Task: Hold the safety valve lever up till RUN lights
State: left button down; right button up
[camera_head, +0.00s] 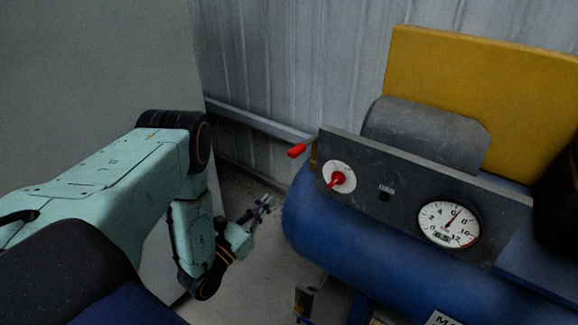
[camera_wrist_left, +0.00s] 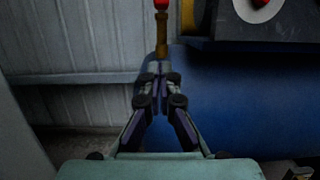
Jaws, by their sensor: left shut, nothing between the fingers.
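The red-tipped lever (camera_head: 297,150) sticks out to the left from the upper left end of the dark panel (camera_head: 350,150). In the left wrist view a brass stem (camera_wrist_left: 161,38) with a red top (camera_wrist_left: 161,4) stands just beyond my fingertips. My left gripper (camera_head: 265,200) is shut and empty, below and left of the lever in the head view. It also shows in the left wrist view (camera_wrist_left: 160,68), apparently apart from the stem. A small dark window (camera_head: 384,196) under an unreadable label is unlit. My right gripper is not in view.
The panel carries a red knob (camera_head: 338,180) on a white disc and a round gauge (camera_head: 449,222). Below is a blue tank (camera_head: 330,245); behind are a grey cylinder (camera_head: 425,135) and a yellow panel (camera_head: 480,90). A corrugated wall (camera_head: 290,60) stands behind.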

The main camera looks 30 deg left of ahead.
pick_arm(q)
jog(key=b, duration=0.2)
send_near(307, 144)
jog(key=w+f, duration=0.3)
jog(key=shift+w+a+r, duration=0.1)
jog(key=shift+a+r, duration=0.05)
jog(key=shift+r, duration=0.4)
jog(key=shift+a+r, duration=0.15)
jog(key=shift+r, duration=0.4)
jog(key=shift+a, duration=0.1)
